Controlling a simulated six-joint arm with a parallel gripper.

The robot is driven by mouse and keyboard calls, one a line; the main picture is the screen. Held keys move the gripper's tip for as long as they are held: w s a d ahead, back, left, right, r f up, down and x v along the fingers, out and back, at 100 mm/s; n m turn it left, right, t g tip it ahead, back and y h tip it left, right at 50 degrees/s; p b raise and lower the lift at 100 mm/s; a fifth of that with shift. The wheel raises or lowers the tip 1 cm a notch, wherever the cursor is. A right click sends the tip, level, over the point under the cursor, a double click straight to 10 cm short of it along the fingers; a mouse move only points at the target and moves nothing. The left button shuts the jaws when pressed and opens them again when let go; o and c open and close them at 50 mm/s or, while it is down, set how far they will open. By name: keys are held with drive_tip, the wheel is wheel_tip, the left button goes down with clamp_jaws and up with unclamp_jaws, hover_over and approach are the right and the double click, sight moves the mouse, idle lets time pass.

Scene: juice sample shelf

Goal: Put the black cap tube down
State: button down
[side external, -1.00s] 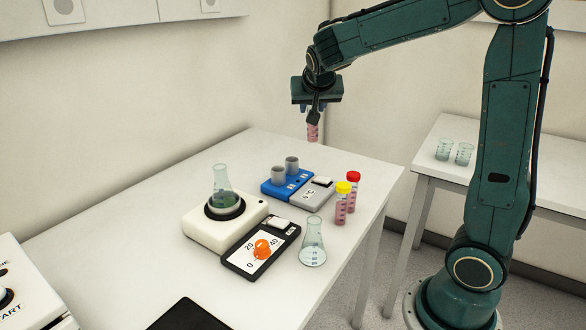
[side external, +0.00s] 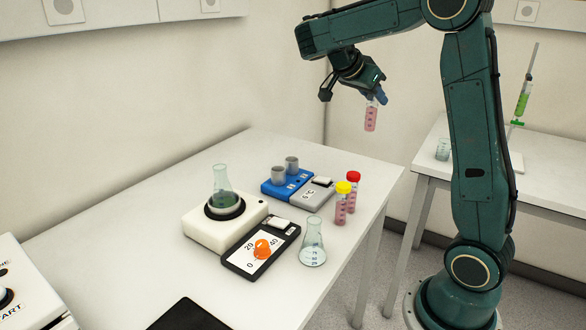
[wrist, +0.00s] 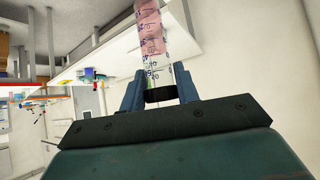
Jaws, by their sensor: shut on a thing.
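The black cap tube (side external: 371,118) holds pink liquid and hangs roughly upright from my gripper (side external: 374,96), in the air above and beyond the table's right back edge. In the wrist view my gripper (wrist: 160,92) is shut on the tube around its black cap (wrist: 161,94), and the graduated tube body (wrist: 150,32) extends away from the fingers. A yellow cap tube (side external: 342,207) and a red cap tube (side external: 352,192), both with pink contents, stand upright on the table near its right edge.
The white table (side external: 130,215) carries a blue and grey device (side external: 290,186), a white stirrer (side external: 198,236) with a flask, a black-framed scale device (side external: 240,262) and another flask (side external: 312,245). A second table (side external: 440,178) at right has a beaker (side external: 443,149) and a green syringe (side external: 522,98) on a stand.

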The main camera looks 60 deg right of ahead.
wheel_tip(320, 180, down, 20)
idle(1.3)
drive_tip(key=shift+f, duration=0.15)
drive_tip(key=c, duration=1)
unclamp_jaws()
drive_tip(key=shift+c, duration=0.2)
drive_tip(key=shift+r, duration=0.2)
drive_tip(key=v, duration=1.2)
